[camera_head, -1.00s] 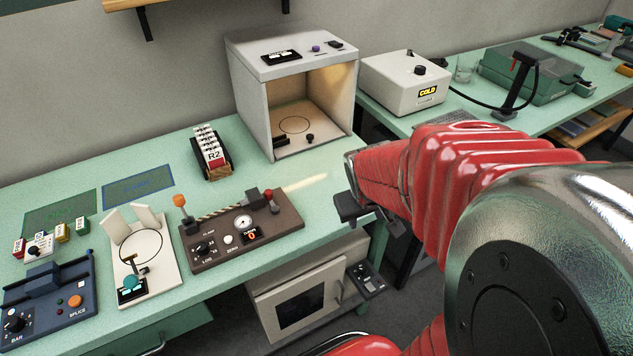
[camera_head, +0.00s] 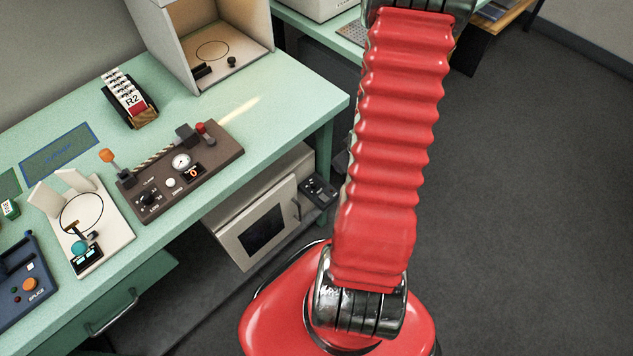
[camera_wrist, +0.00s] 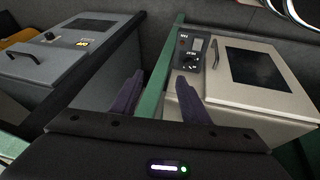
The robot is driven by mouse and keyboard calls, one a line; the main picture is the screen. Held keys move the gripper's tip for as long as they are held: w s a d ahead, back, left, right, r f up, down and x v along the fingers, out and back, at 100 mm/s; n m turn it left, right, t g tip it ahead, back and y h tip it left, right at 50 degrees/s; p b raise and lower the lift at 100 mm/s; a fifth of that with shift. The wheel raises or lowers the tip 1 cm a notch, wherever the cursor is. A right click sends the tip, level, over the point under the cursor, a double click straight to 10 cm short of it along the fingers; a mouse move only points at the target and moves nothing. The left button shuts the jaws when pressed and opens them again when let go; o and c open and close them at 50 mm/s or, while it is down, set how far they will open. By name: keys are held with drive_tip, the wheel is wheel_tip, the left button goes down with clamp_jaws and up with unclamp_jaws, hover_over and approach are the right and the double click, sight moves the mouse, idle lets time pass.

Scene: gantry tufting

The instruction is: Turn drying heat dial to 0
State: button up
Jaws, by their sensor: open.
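A pale oven-like cabinet (camera_head: 247,217) with a dark window stands under the green bench. A small dark control panel (camera_head: 319,191) sticks out at its right side. In the wrist view this panel (camera_wrist: 190,52) sits beside the cabinet's dark window (camera_wrist: 258,69) and bears a small dark dial (camera_wrist: 187,64). I cannot read the dial's setting or tell for sure that it is the drying heat dial. My gripper (camera_wrist: 158,88) is open and empty, its two dark fingers apart, with the panel beyond the right finger. The head view does not show my gripper.
A grey cabinet (camera_wrist: 62,62) with a handle, a knob and a yellow display stands left in the wrist view. A green post (camera_wrist: 160,75) runs between the cabinets. The bench (camera_head: 285,95) holds a brown instrument box (camera_head: 180,172). The floor at right (camera_head: 530,200) is clear.

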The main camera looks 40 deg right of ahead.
sight(315, 183)
drive_tip(key=s+a+f+t+y, duration=0.1)
drive_tip(key=a+f+t, duration=0.3)
drive_tip(key=f, duration=0.4)
drive_tip(key=shift+s+a+f+t+y, duration=0.2)
drive_tip(key=shift+s+a+t+y, duration=0.1)
drive_tip(key=shift+y, duration=0.3)
drive_tip(key=shift+w, duration=0.15)
drive_tip(key=x, duration=1.3)
drive_tip(key=shift+w+f, duration=0.2)
drive_tip(key=shift+f, duration=0.1)
drive_tip(key=c, duration=1.1)
